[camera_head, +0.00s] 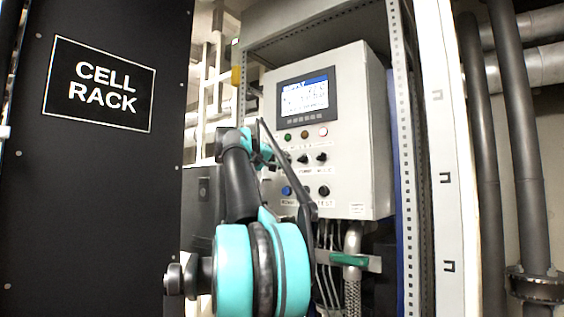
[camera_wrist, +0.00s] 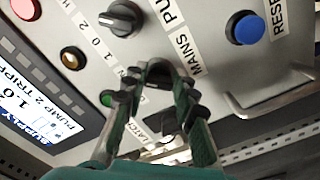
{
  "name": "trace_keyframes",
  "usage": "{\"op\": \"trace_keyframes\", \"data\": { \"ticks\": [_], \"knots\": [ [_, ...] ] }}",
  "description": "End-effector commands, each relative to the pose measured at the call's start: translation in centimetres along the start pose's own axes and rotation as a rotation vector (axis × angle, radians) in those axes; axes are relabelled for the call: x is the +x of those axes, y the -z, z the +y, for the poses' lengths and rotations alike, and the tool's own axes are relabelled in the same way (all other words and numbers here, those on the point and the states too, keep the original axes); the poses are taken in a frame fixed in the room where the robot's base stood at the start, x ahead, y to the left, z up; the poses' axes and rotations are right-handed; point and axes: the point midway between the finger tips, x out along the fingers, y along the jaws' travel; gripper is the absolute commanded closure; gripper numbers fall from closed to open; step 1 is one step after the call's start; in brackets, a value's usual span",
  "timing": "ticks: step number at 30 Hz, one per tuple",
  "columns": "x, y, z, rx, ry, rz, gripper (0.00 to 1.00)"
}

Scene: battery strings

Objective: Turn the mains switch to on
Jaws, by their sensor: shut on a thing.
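The mains switch (camera_wrist: 158,72) is a dark knob on the grey panel, beside the MAINS label (camera_wrist: 190,55) in the wrist view. My gripper (camera_wrist: 156,83) has its two fingers around this knob and is shut on it. The fingers cover much of the knob, so its pointer direction cannot be told. In the head view my gripper (camera_head: 266,158) is at the left part of the control box (camera_head: 345,100), and the mains switch is hidden behind it.
Close by are another rotary knob (camera_wrist: 120,17), a blue button (camera_wrist: 246,28), a green lamp (camera_wrist: 107,98) and an amber lamp (camera_wrist: 73,58). A metal handle (camera_wrist: 275,95) juts from the panel. The black cell rack (camera_head: 95,200) stands left of my arm, and a perforated upright (camera_head: 408,150) right.

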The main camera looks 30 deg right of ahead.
Motion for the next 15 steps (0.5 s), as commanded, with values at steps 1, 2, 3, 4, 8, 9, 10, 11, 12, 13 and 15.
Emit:
{"op": "trace_keyframes", "data": {
  "ticks": [1, 2, 3, 4, 8, 9, 10, 11, 12, 13, 15],
  "knots": [
    [0.02, -0.09, -0.04, 0.015, 0.0, -0.003, 1.0],
    [0.02, -0.09, -0.05, 0.022, 0.0, -0.003, 1.0],
    [0.02, -0.09, -0.05, 0.03, 0.0, -0.003, 1.0],
    [0.02, -0.09, -0.05, 0.035, 0.0, -0.003, 1.0],
    [0.02, -0.09, -0.06, 0.049, 0.0, -0.003, 1.0],
    [0.03, -0.09, -0.06, 0.051, 0.0, -0.003, 1.0],
    [0.03, -0.09, -0.06, 0.051, 0.0, -0.003, 1.0],
    [0.03, -0.09, -0.06, 0.052, 0.0, -0.003, 1.0],
    [0.03, -0.09, -0.06, 0.052, 0.0, -0.003, 1.0],
    [0.03, -0.09, -0.06, 0.052, 0.0, -0.003, 1.0],
    [0.02, -0.08, -0.07, 0.052, 0.0, -0.002, 1.0]
  ]
}}
